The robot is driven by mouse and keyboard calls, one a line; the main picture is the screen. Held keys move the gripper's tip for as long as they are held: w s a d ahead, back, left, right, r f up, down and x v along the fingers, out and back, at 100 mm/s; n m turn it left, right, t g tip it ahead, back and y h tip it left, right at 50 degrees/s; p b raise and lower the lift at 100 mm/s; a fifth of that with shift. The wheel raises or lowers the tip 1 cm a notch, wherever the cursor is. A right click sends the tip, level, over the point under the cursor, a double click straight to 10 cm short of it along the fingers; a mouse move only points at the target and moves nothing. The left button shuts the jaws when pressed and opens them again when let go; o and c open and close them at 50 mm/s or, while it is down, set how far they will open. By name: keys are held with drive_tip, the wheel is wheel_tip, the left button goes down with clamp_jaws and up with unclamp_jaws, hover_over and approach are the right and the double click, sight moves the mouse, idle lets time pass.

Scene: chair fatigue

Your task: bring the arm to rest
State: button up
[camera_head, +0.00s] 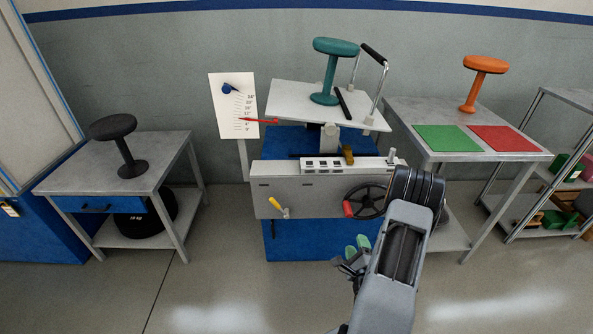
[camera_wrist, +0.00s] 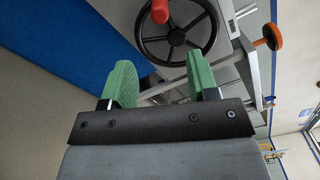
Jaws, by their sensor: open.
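My gripper (camera_head: 356,250) is in front of the test machine, low and to the right of its blue base. In the wrist view its two green fingers (camera_wrist: 160,80) stand apart with nothing between them. The black handwheel with a red knob (camera_wrist: 177,30) shows beyond the fingertips, apart from them. In the head view the handwheel (camera_head: 366,201) sits on the machine's grey front panel (camera_head: 300,207). My arm folds upward at its elbow in front of the machine's right side.
A teal stool (camera_head: 330,75) stands on the machine's tilted white plate (camera_head: 300,98). A black stool (camera_head: 122,145) stands on the left table (camera_head: 75,176). An orange stool (camera_head: 478,82), a green mat (camera_head: 448,138) and a red mat (camera_head: 503,138) are on the right table. The front floor is clear.

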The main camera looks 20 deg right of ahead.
drive_tip(key=s+a+f+n+g+y+p, duration=0.15)
drive_tip(key=s+f+n+g+y, duration=0.25)
drive_tip(key=f+n+g, duration=0.6)
drive_tip(key=a+r+n+g+y+p, duration=0.1)
drive_tip(key=a+r+n+p, duration=0.4)
drive_tip(key=r, duration=1.1)
drive_tip(key=a+r+n+g+y+p, duration=0.1)
drive_tip(key=a+r+n+p, duration=0.5)
drive_tip(key=r, duration=1)
drive_tip(key=a+r+n+g+y+p, duration=0.1)
drive_tip(key=a+r+n+p, duration=0.5)
drive_tip(key=r, duration=1)
drive_tip(key=s+a, duration=0.1)
drive_tip(key=a, duration=0.2)
drive_tip(key=shift+a+r+n, duration=0.4)
